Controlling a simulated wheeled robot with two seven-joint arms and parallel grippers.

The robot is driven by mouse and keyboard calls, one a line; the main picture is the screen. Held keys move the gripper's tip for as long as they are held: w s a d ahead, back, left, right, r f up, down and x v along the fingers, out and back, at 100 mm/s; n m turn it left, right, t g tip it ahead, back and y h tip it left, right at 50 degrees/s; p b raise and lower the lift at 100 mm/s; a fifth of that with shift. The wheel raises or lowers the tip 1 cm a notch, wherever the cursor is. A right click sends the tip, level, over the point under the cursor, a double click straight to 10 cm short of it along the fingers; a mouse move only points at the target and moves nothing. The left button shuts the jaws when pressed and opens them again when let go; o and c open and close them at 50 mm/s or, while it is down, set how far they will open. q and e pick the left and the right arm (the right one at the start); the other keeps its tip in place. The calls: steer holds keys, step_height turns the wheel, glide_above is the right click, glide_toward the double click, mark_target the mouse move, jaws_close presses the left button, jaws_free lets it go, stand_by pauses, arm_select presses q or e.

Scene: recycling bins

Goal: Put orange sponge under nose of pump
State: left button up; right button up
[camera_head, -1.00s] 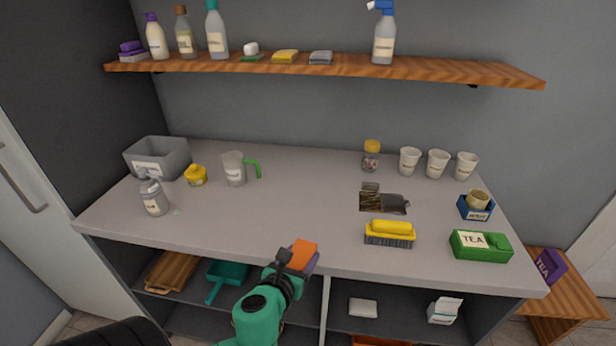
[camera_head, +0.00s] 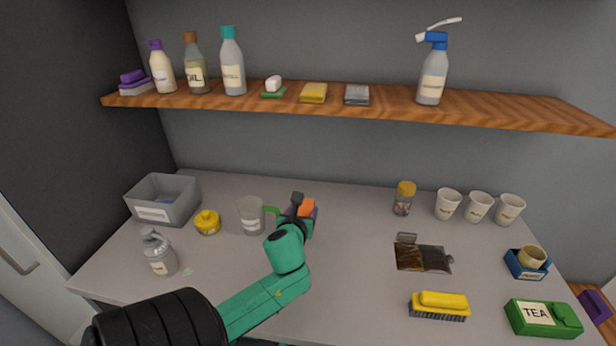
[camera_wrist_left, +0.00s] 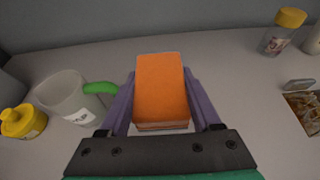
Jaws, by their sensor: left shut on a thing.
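The orange sponge (camera_head: 307,208) is between the fingers of my left gripper (camera_head: 303,212), which is shut on it. In the left wrist view the sponge (camera_wrist_left: 162,88) fills the space between the purple fingers of my gripper (camera_wrist_left: 162,100). It is beside the green-handled measuring cup, over the counter. The pump bottle (camera_head: 160,252) is a clear grey dispenser at the counter's front left, well to the left of my gripper. A small pale green spot (camera_head: 187,271) lies at its foot. My right gripper is not in view.
The measuring cup (camera_head: 252,216) is just left of my gripper. A yellow container (camera_head: 207,222) and a grey bin (camera_head: 164,199) stand further left. A yellow brush (camera_head: 440,305), a brown spill (camera_head: 422,258) and cups are to the right. A shelf (camera_head: 380,100) overhangs the back.

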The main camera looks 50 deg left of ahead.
arm_select(q)
steer(key=f, duration=0.3)
steer(key=f+b, duration=0.1)
steer(key=f, duration=0.3)
steer(key=a+f+b, duration=0.1)
steer(key=f, duration=0.2)
steer(key=shift+w+f, duration=0.1)
steer(key=shift+f, duration=0.3)
steer(key=shift+d+f, duration=0.2)
steer(key=shift+f, duration=0.1)
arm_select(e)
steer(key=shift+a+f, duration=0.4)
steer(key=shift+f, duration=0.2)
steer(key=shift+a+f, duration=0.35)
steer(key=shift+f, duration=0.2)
arm_select(q)
steer(key=shift+a, duration=0.1)
steer(key=o, duration=1.5)
steer(key=shift+f, duration=0.15)
steer(key=shift+c, duration=0.2)
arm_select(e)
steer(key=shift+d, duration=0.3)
